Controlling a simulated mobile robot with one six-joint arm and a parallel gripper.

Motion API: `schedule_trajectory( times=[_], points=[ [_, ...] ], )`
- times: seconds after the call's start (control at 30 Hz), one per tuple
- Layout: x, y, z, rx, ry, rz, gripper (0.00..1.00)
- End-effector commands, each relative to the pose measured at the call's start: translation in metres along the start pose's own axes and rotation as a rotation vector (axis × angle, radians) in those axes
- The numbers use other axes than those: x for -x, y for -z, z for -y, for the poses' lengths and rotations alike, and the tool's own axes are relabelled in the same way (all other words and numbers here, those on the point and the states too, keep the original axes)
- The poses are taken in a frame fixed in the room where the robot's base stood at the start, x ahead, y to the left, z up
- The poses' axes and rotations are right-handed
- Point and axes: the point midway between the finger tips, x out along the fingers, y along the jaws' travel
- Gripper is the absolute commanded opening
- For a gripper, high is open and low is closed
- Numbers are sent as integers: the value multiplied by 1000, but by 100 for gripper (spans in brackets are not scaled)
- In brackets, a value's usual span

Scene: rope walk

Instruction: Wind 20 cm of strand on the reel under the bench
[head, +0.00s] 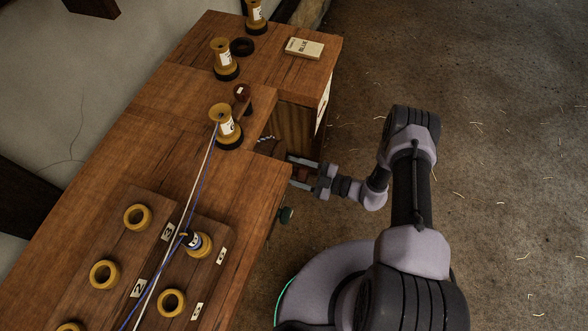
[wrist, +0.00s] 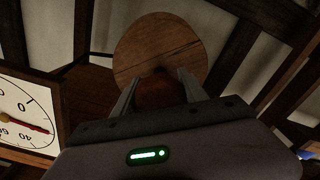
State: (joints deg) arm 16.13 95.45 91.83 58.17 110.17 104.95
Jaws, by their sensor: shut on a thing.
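In the wrist view, a round wooden disc (wrist: 150,45), which looks like the reel's end face, stands ahead of my gripper (wrist: 158,78). The two fingers are shut on a reddish-brown knob (wrist: 160,93) in front of the disc's lower part. In the head view my gripper (head: 301,171) is at the bench's right edge, lower than the bench top. The reel is hidden there under the bench (head: 150,150). A short piece of twisted strand (head: 266,138) shows in the gap at the bench's edge. A white and a blue strand (head: 203,170) run along the bench top.
A dial (wrist: 24,120) with a red needle is left in the wrist view. Floor at right is open.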

Motion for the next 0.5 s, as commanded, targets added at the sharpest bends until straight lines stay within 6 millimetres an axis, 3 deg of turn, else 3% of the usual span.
schedule_trajectory(
  times=[0.5],
  points=[
    [0,0,1,-93,1,0,10]
  ],
)
